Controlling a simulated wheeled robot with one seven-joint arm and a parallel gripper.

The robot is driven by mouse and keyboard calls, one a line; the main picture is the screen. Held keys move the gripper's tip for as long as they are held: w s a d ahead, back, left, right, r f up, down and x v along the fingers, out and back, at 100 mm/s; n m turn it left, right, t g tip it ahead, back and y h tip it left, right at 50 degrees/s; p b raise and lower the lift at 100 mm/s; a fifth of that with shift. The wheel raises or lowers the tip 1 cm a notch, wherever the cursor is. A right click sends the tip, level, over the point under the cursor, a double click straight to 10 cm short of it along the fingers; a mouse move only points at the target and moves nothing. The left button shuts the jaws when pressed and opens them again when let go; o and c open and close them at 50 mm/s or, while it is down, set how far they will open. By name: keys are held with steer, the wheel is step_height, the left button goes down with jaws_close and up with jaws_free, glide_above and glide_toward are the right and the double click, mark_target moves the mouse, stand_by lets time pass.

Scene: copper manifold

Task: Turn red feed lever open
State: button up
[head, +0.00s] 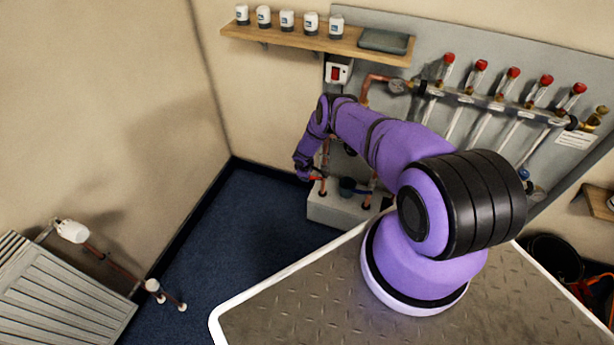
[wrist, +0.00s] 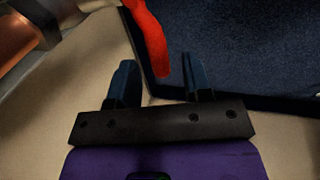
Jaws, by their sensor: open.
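The red feed lever (wrist: 150,40) hangs down from the top of the wrist view, and its tip reaches into the gap between my gripper's (wrist: 157,60) two dark fingers. The fingers are apart, with space on both sides of the lever; I see no contact. In the head view a small red part of the lever (head: 317,178) shows beside my gripper (head: 307,176), low in the wall corner. The lever's pipe (wrist: 22,38) is copper with a grey metal fitting, at the upper left of the wrist view. My wrist hides much of the valve in the head view.
A pale box (head: 340,209) stands below the pipes. A manifold (head: 490,102) with several red-capped tubes is on the grey wall panel at right. A shelf (head: 290,40) with several white jars is above. Blue floor (head: 235,240) is clear left of the arm.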

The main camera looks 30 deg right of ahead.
steer(key=shift+d+f, duration=0.2)
steer(key=shift+f, duration=0.35)
jaws_close()
